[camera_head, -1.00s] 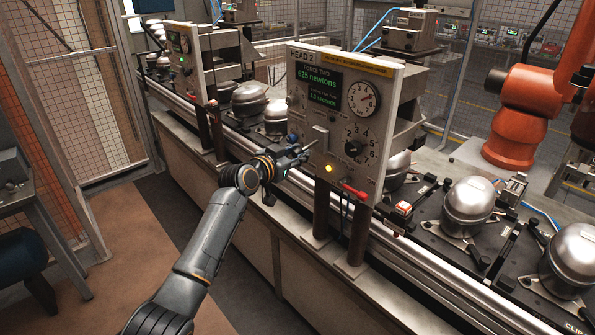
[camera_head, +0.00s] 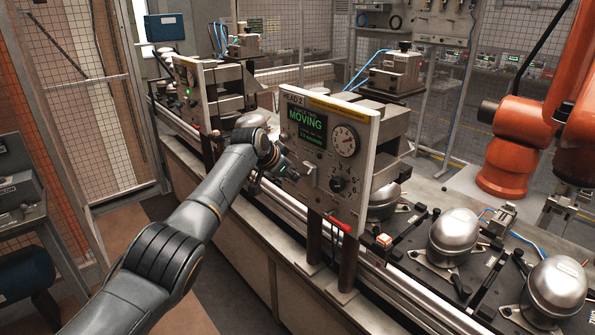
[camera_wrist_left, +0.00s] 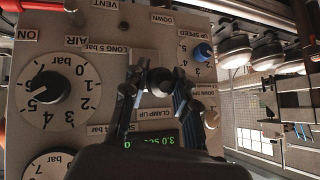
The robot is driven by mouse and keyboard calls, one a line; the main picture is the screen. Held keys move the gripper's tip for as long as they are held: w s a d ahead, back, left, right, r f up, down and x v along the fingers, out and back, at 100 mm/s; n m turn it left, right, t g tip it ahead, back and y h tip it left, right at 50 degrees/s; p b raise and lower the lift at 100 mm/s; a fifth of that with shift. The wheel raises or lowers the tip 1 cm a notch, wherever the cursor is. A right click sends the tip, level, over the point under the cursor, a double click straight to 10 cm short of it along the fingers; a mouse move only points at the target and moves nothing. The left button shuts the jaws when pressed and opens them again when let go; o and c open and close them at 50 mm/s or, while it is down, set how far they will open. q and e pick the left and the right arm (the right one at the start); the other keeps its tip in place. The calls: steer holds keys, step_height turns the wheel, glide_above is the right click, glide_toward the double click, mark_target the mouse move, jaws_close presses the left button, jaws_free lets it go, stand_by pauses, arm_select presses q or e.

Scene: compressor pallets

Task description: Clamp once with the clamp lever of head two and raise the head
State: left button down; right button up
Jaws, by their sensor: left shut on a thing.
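The head two panel (camera_head: 325,160) stands on dark posts over the line, with a green screen (camera_head: 306,124) reading "MOVING". My left gripper (camera_head: 290,172) reaches the panel's lower left face; it also shows in the left wrist view (camera_wrist_left: 157,92). There its fingers are shut around a dark round knob (camera_wrist_left: 159,80), which I take for the clamp lever, between labels "DOWN" and "CLAMP UP". The lever's shaft is largely hidden by the fingers. My right gripper is out of view.
A round dial (camera_head: 345,140) and a red-handled lever (camera_head: 341,225) are on the same panel. Silver compressors (camera_head: 454,236) stand on pallets along the line. Another head (camera_head: 190,85) stands further back, and an orange robot arm (camera_head: 510,145) is at right.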

arm_select(q)
steer(key=shift+d, duration=0.1)
steer(key=c, duration=1)
jaws_free()
steer(key=shift+v, duration=0.95)
steer(key=v, duration=1)
steer(key=shift+r, duration=0.15)
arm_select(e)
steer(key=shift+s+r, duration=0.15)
arm_select(q)
steer(key=shift+w, duration=0.1)
